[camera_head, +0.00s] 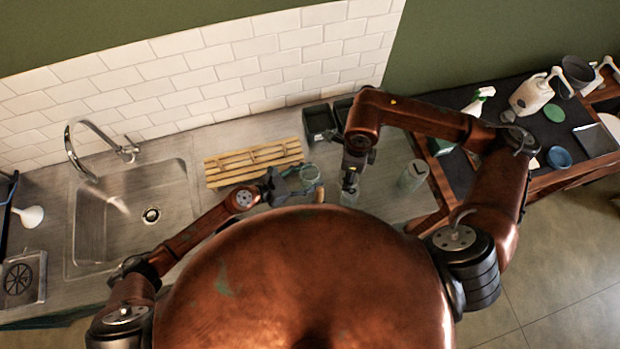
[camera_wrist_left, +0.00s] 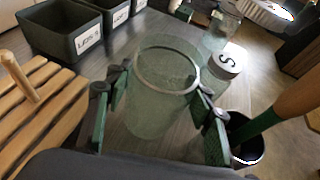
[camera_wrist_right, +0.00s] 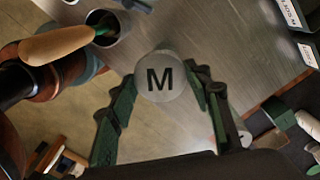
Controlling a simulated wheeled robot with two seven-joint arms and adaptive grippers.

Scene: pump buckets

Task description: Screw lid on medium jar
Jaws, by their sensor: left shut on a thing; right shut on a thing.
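A clear glass jar (camera_wrist_left: 165,85) stands upright, open at the top, between the fingers of my left gripper (camera_wrist_left: 160,112), which is shut on it. The jar's rim also shows in the head view (camera_head: 310,173), at the tips of my left gripper (camera_head: 285,185). A round pale lid marked M (camera_wrist_right: 160,78) sits between the fingers of my right gripper (camera_wrist_right: 162,92), which is shut on it. In the head view my right gripper (camera_head: 350,182) points down, to the right of the jar and apart from it. What lies under the lid is hidden.
A pale lid marked S (camera_wrist_left: 226,62) is close behind the jar, with another glass jar (camera_wrist_left: 222,28) beyond. A cup (camera_wrist_left: 247,150) holds a wooden-handled tool. A slatted wooden rack (camera_head: 252,162) and a dark labelled bin (camera_head: 320,122) stand behind. The sink (camera_head: 135,215) is left.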

